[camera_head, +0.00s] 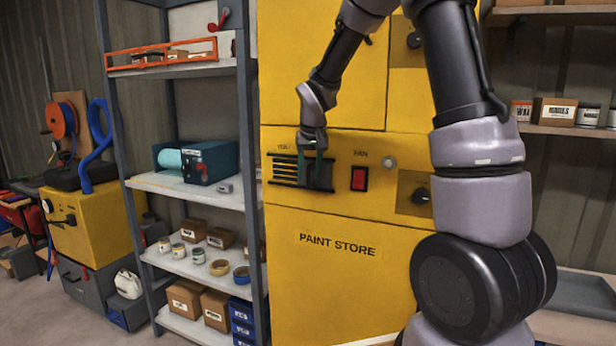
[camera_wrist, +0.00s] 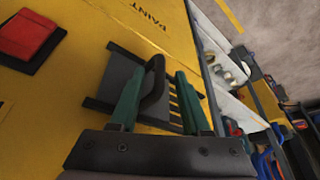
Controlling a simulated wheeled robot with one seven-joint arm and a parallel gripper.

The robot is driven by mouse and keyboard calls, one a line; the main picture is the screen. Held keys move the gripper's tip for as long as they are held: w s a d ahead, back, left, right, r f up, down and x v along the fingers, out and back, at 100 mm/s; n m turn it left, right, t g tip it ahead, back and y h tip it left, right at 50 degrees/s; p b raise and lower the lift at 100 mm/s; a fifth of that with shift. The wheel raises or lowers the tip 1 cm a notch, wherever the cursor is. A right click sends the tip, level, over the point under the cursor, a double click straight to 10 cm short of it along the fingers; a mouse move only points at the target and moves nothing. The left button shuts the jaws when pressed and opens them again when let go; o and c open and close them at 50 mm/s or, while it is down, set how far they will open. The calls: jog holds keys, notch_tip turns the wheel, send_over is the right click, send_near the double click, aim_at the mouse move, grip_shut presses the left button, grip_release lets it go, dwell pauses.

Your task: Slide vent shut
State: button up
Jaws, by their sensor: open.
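The vent (camera_head: 285,170) is a set of dark horizontal slats in the yellow paint store cabinet. A dark sliding plate (camera_head: 321,178) covers its right end, and the slats on the left are uncovered. In the wrist view, the slats (camera_wrist: 175,102) show beyond the plate (camera_wrist: 116,76), which carries a dark curved handle (camera_wrist: 154,82). My gripper (camera_head: 317,150) is at the plate in the head view. In the wrist view, its green fingers (camera_wrist: 162,74) are open, with the handle between them, close to the left finger. I cannot tell whether they touch.
A red FAN switch (camera_head: 359,178) is right of the vent, with a dark knob (camera_head: 420,196) farther right. A grey shelf rack (camera_head: 190,189) with boxes and tins stands left of the cabinet. The cabinet's lower front (camera_head: 330,290) is flat and clear.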

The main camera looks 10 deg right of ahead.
jog(key=shift+x, duration=0.9)
grip_shut()
dwell(0.9)
